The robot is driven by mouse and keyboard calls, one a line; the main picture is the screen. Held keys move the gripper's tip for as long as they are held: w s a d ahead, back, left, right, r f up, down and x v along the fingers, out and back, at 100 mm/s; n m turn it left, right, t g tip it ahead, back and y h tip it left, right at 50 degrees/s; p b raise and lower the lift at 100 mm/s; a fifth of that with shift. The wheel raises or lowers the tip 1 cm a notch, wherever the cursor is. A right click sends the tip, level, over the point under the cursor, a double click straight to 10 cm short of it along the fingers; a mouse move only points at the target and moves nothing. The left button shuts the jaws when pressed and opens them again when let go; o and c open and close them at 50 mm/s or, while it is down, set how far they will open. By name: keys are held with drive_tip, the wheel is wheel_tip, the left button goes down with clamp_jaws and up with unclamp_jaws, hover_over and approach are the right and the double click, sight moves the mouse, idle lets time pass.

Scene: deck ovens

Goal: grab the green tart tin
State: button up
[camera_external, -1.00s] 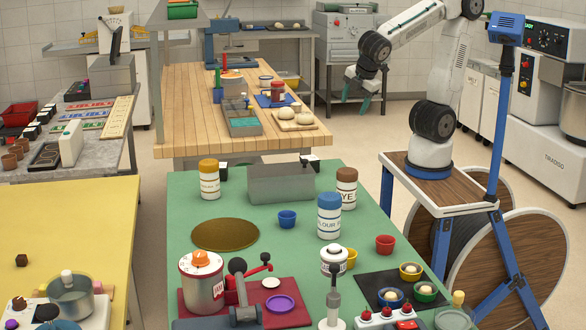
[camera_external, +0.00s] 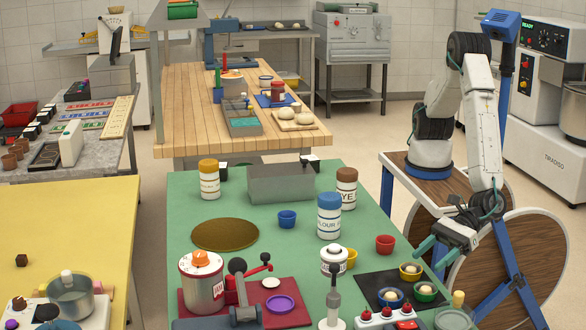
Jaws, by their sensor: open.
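The green tart tin (camera_external: 426,298) stands on a black mat (camera_external: 378,279) at the front right of the green table, with a pale ball of dough in it. A blue tin (camera_external: 390,304) stands to its left and a yellow tin (camera_external: 410,277) behind it, each also holding a pale ball. My gripper (camera_external: 429,258) is open and empty, its teal fingers pointing down and left at the table's right edge. It is above and behind the green tin, apart from it.
A red cup (camera_external: 385,244) and a yellow cup (camera_external: 351,259) stand left of my gripper. A flour jar (camera_external: 328,217) is farther left. A row of red-topped items (camera_external: 386,318) lies in front of the mat, with a pale-topped jar (camera_external: 455,312) at the front right corner.

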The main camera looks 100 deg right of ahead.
sight(419, 295)
drive_tip(key=shift+s+a+f+n+y, duration=0.4)
drive_tip(key=shift+s+a+f+n, duration=0.3)
drive_tip(key=shift+s+a+f, duration=0.45)
drive_tip(key=x, duration=0.7)
drive_tip(key=shift+a+f, duration=0.1)
drive_tip(key=shift+a, duration=0.15)
drive_tip(key=c, duration=0.7)
